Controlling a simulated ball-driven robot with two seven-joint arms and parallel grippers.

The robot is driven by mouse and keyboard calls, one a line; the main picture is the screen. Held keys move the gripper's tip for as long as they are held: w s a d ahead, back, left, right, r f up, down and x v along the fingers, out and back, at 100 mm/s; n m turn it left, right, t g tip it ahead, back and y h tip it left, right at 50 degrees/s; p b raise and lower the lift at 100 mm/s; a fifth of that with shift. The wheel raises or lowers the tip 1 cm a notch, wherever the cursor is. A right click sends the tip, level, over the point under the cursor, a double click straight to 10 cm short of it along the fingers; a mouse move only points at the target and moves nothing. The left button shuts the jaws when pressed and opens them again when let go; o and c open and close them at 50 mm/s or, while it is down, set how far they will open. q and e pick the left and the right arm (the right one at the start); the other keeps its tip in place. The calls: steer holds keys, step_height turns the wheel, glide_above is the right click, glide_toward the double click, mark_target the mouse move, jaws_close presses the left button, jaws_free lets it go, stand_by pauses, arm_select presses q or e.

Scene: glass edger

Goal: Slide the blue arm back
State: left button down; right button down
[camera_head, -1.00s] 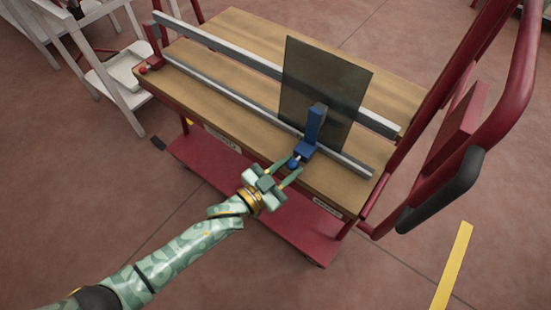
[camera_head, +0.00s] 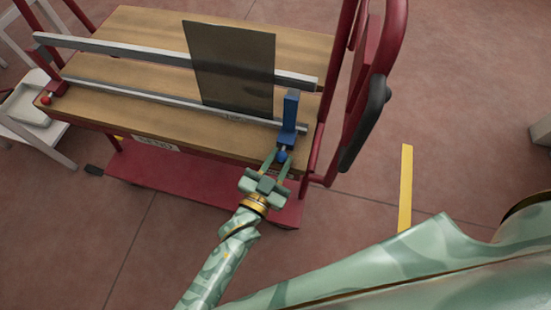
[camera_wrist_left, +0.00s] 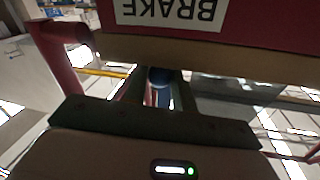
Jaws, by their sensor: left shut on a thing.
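The blue arm (camera_head: 290,112) stands upright on the front silver rail (camera_head: 170,96), close to the rail's right end. It is just right of the dark glass sheet (camera_head: 232,68) and apart from it in the picture. My left gripper (camera_head: 280,160) is shut on the round blue knob (camera_head: 282,156) at the arm's near lower end. The knob also shows between the two fingers in the left wrist view (camera_wrist_left: 158,80). My right gripper is not in view.
The wooden tabletop (camera_head: 150,30) sits on a red cart with a lower red shelf (camera_head: 200,185). A red tube handle with a black grip (camera_head: 365,125) rises close to the right. A white stand is at the left. Floor at the right is mostly clear, with a yellow strip (camera_head: 405,190).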

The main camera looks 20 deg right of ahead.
arm_select(q)
steer(key=c, duration=1.1)
jaws_free()
steer(key=shift+s+d, duration=0.25)
steer(key=shift+c, duration=0.2)
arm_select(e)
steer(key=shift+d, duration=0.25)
arm_select(q)
steer(key=shift+a, duration=0.1)
steer(key=shift+s+a, duration=0.1)
steer(key=shift+a, duration=0.1)
steer(key=p+v, duration=0.5)
steer(key=v, duration=1)
steer(key=shift+s+a, duration=0.25)
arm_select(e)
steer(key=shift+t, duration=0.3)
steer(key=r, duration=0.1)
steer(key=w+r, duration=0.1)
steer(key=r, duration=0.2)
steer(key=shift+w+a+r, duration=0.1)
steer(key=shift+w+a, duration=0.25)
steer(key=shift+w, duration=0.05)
